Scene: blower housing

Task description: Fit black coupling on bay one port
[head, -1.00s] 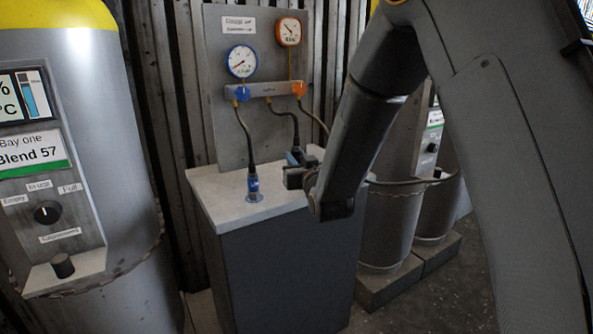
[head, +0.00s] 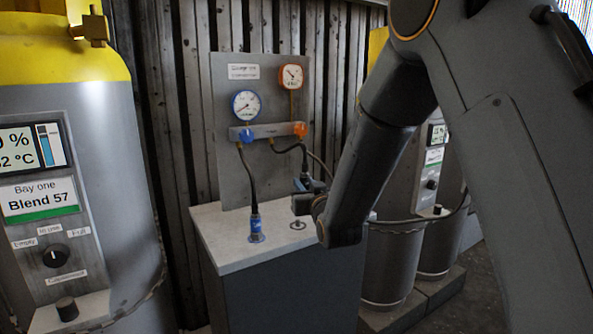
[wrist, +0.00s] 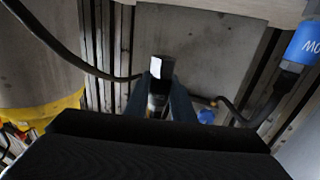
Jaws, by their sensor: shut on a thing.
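The black coupling (wrist: 161,70), with a white label on its side, is held between the two fingers of my gripper (wrist: 159,88) in the wrist view. In the head view my gripper (head: 303,193) is above the right part of the bench top, largely hidden behind my arm, so the coupling is hard to make out there. The bay one tank (head: 100,130) stands at the left, grey with a yellow top. A brass valve fitting (head: 93,28) is on its top; its port opening cannot be made out.
A blue coupling (head: 255,226) on a black hose stands upright on the bench (head: 225,235); it also shows in the wrist view (wrist: 304,46). A small bare metal fitting (head: 297,225) is beside it. A gauge panel (head: 228,110) with hoses stands behind. More tanks (head: 388,265) stand at right.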

